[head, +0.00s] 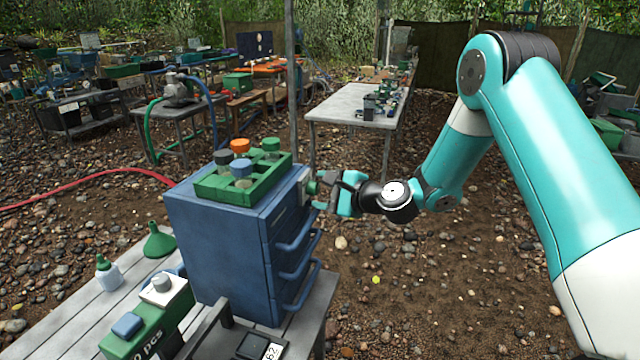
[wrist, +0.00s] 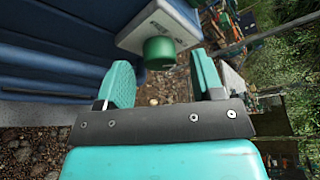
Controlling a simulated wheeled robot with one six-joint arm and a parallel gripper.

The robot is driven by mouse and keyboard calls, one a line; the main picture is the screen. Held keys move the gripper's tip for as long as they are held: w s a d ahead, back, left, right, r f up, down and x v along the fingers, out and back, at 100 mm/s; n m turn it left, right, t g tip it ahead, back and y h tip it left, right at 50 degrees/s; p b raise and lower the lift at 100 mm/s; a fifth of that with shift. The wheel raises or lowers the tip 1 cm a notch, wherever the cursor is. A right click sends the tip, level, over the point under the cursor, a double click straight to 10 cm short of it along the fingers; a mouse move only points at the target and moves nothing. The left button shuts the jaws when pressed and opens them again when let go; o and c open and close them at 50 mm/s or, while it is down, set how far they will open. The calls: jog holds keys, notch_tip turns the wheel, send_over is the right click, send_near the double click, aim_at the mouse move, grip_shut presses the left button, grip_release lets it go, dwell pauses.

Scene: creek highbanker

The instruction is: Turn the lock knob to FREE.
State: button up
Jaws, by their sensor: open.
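The lock knob (wrist: 159,53) is a green round knob on a light grey plate (wrist: 158,24) in the wrist view. In the head view the knob (head: 312,187) shows small at the upper right of the blue drawer cabinet (head: 215,245). My gripper (head: 326,190) is beside the cabinet, its fingers pointing at the knob. In the wrist view my gripper (wrist: 164,72) is open, with one finger to each side of the knob's line. The knob appears just beyond or at the fingertips; I cannot tell if they touch. No marking for FREE is legible.
A green tray (head: 225,190) with several coloured round pieces stands on the cabinet. Blue drawer handles (head: 297,262) stick out below the knob. A green funnel (head: 159,242) and a bottle (head: 108,272) stand on the bench at left. The gravel ground right of the cabinet is open.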

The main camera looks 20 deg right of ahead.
jog(key=shift+w+a+f, duration=0.15)
jog(key=shift+w+a, duration=0.2)
jog(key=shift+w, duration=0.15)
jog(key=c, duration=0.9)
jog(key=shift+f, duration=0.1)
